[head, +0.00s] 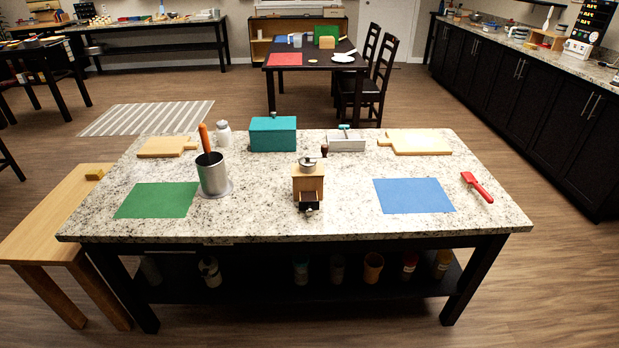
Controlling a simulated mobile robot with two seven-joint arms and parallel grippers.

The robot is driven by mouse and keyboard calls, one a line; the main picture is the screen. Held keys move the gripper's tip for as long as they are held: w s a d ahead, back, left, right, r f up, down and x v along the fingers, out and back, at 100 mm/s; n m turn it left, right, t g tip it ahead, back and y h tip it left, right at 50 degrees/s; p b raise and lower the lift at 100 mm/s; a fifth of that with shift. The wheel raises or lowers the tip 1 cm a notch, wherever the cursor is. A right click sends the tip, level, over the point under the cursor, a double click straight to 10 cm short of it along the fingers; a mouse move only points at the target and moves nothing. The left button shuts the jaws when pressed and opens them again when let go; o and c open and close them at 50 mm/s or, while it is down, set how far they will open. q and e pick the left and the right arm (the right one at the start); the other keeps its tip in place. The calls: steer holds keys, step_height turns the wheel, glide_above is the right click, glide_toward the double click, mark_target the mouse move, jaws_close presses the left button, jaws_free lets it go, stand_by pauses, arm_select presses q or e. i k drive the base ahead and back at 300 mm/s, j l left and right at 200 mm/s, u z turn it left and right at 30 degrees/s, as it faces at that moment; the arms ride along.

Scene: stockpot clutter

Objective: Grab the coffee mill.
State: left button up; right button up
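The coffee mill (308,184) stands upright near the front middle of the speckled stone-topped table (260,222). It has a wooden body, a metal top, a crank with a dark knob at its right, and a dark drawer part low at its front. Nothing touches it from the front. Neither of my grippers shows in the head view.
A metal pot (213,178) with an orange-handled tool stands left of the mill. A teal box (273,134) and a white box (346,141) stand behind. A green mat (157,200), a blue mat (413,196) and a red-handled tool (478,188) lie at the sides.

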mark_target(308, 176)
steer(key=i+l, duration=0.2)
steer(key=l, duration=0.15)
steer(key=i+l, duration=0.25)
steer(key=l, duration=0.15)
steer(key=i+l+u, duration=0.1)
steer(key=l, duration=0.25)
steer(key=i+l, duration=0.5)
steer(key=l, duration=0.3)
